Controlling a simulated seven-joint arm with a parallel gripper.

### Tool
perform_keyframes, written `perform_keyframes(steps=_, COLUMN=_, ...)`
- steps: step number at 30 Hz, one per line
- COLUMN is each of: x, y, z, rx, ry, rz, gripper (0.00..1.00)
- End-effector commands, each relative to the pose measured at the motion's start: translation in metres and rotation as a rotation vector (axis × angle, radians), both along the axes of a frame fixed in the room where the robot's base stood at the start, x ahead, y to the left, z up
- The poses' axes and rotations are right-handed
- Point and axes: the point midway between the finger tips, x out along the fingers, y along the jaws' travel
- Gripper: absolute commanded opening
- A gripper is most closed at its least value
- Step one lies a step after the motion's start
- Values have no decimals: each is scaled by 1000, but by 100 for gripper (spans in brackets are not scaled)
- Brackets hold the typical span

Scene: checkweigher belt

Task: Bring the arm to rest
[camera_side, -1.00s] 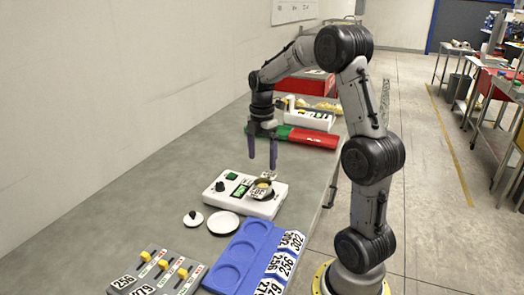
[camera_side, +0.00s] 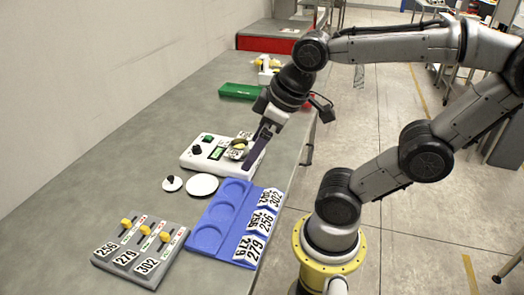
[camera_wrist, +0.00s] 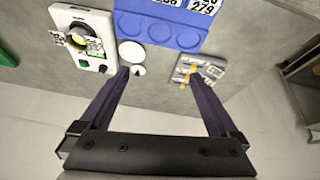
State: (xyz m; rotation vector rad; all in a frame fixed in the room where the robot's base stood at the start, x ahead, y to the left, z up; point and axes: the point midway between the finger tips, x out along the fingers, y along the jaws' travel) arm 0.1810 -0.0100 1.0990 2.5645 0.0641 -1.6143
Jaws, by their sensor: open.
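My gripper (camera_side: 250,163) is open, its two purple-grey fingers pointing down and left in the side view. They pass in front of the right end of the white weighing unit (camera_side: 196,161); I cannot tell the exact gap. In the wrist view the fingertips of my gripper (camera_wrist: 158,76) are wide apart with nothing between them. A small round item with yellow inside and a number label (camera_side: 237,150) sits on the weighing unit, apart from the fingers in the wrist view (camera_wrist: 78,42).
A blue tray (camera_side: 203,236) with empty round recesses and numbered labels lies in front. A white disc (camera_side: 202,185) and a small black-knobbed white piece (camera_side: 172,183) lie beside it. A grey slider panel (camera_side: 120,257) is front left. A green bin (camera_side: 238,91) stands behind. The left bench is clear.

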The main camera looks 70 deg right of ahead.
Motion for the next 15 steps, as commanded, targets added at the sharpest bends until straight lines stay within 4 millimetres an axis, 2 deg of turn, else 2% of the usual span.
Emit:
perform_keyframes(steps=1, x=-7, y=5, z=-2, rx=24, ry=-21, rz=-27, gripper=97)
perform_keyframes(steps=5, x=-16, y=9, z=-7, rx=67, ry=-44, rz=-82, gripper=97)
perform_keyframes(steps=15, x=-17, y=10, z=-8, rx=74, ry=-45, rz=-94, gripper=97)
